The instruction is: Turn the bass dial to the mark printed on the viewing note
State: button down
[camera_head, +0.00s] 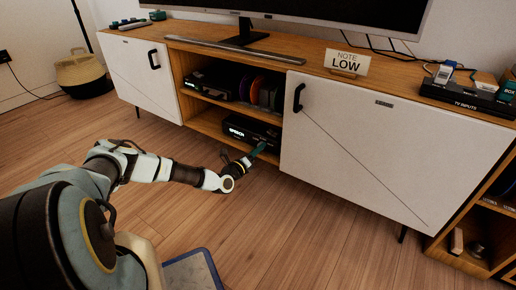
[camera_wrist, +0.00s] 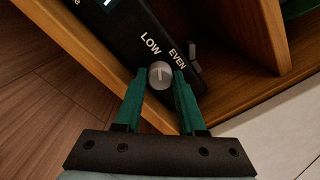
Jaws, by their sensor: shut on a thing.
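The bass dial is a round grey knob (camera_wrist: 160,75) on the front of a black box (camera_wrist: 118,28) in the wrist view. The words LOW and EVEN are printed above it and to its upper right. My gripper (camera_wrist: 162,82) is shut on the knob, one green finger on each side. In the head view my gripper (camera_head: 256,150) reaches the black box (camera_head: 252,130) on the lower shelf. The viewing note (camera_head: 346,64) stands on the cabinet top and reads NOTE LOW. A light line shows on the knob's face; I cannot tell exactly which mark it meets.
The wooden shelf edge (camera_wrist: 95,70) runs close to the left of the fingers. A white door with a black handle (camera_head: 298,97) stands right of the open shelves. Another black device (camera_head: 212,85) sits on the shelf above.

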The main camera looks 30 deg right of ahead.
jog(key=shift+s+f+n, duration=0.1)
jog(key=shift+n, duration=0.4)
jog(key=c, duration=0.5)
grip_release()
